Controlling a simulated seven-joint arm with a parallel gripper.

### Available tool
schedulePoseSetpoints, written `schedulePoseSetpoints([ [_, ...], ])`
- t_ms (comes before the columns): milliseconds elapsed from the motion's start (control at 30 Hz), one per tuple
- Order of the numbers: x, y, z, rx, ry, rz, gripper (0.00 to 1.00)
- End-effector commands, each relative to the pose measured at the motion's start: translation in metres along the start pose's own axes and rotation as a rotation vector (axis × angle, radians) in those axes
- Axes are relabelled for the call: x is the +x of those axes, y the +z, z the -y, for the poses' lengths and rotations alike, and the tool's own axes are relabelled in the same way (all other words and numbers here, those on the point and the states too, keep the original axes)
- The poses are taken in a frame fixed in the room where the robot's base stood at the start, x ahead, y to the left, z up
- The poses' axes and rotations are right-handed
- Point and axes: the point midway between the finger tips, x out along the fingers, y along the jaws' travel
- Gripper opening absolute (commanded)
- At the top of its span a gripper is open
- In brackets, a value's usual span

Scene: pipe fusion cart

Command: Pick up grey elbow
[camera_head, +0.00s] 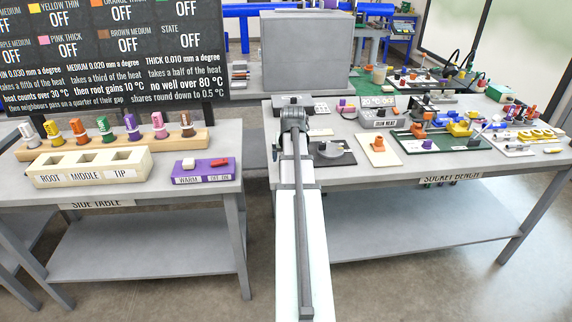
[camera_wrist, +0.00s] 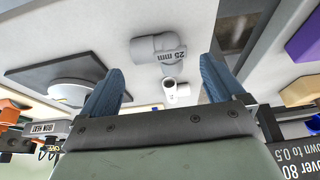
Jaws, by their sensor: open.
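The grey elbow (camera_wrist: 158,50) lies on a pale surface in the wrist view, marked "25 mm". A smaller whitish round piece with an open end (camera_wrist: 176,91) shows just below it; I cannot tell whether the two touch. My gripper (camera_wrist: 162,66) is open, with its two blue fingers spread and nothing visibly held between them. In the picture, the elbow lies between and slightly beyond the fingertips. In the head view, my gripper (camera_head: 293,118) is over the left end of the socket bench; my arm hides its fingers, and I cannot make out the elbow there.
A round grey piece on a dark mat (camera_head: 330,152) and an orange fitting on a cream board (camera_head: 377,144) stand right of my gripper. The iron heat box (camera_head: 380,115) is behind them. A side table (camera_head: 225,205) with a purple switch box (camera_head: 205,172) is left.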

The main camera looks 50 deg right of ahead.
Motion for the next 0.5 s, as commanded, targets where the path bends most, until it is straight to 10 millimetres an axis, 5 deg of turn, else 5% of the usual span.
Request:
schedulePoseSetpoints([
  [300,0.036,0.0,0.0,0.0,0.0,0.0,0.96],
  [500,0.04,0.0,0.0,0.0,0.0,0.0,0.96],
])
